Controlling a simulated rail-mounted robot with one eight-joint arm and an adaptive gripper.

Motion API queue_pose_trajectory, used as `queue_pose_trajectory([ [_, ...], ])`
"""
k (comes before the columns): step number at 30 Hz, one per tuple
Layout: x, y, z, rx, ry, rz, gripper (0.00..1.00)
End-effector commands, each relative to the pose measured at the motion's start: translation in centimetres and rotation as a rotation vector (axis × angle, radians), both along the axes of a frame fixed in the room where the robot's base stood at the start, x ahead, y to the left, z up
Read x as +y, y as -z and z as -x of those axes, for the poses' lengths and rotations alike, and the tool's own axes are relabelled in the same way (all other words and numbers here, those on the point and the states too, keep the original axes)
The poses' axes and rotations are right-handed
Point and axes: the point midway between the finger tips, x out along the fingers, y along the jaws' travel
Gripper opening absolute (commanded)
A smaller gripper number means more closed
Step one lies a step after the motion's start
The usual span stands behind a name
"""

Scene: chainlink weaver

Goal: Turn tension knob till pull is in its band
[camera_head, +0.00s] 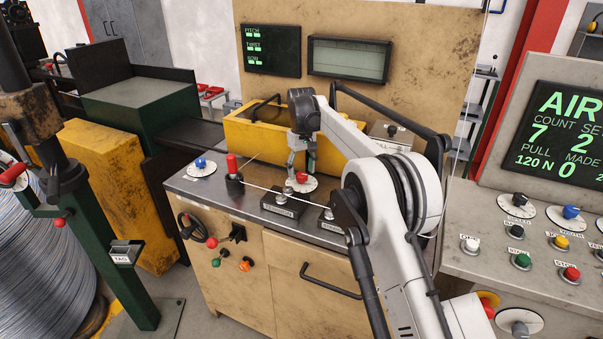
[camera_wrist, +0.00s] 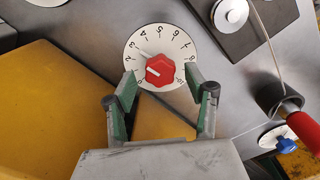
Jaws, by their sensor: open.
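The red tension knob (camera_wrist: 159,71) sits on a round white numbered dial (camera_wrist: 183,47) in the wrist view. Its white mark points left and slightly up, toward the low numbers. In the head view the dial (camera_head: 308,185) lies on the metal bench top, partly behind my gripper. My gripper (camera_wrist: 162,86) is open, with green-padded fingertips to either side of the knob's near edge. I see no clear contact with the knob. In the head view my gripper (camera_head: 301,165) points down over the dial. The right-hand readout panel (camera_head: 570,130) shows "PULL 120 N".
A red-handled post (camera_head: 232,167) with a wire running right stands left of the dial. A blue knob (camera_head: 200,163) is farther left. A yellow housing (camera_head: 247,133) stands behind. Black labelled blocks (camera_head: 282,204) sit in front. Bench top between dial and red-handled post is mostly clear.

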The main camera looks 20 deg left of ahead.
Motion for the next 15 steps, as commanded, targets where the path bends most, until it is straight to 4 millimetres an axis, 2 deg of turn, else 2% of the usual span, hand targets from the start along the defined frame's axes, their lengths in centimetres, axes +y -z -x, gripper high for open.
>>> queue_pose_trajectory([
  [9, 0.0, -6.4, 0.0, 0.0, 0.0, 0.0, 0.5],
  [15, 0.0, -9.2, 0.0, 0.0, 0.0, 0.0, 0.5],
])
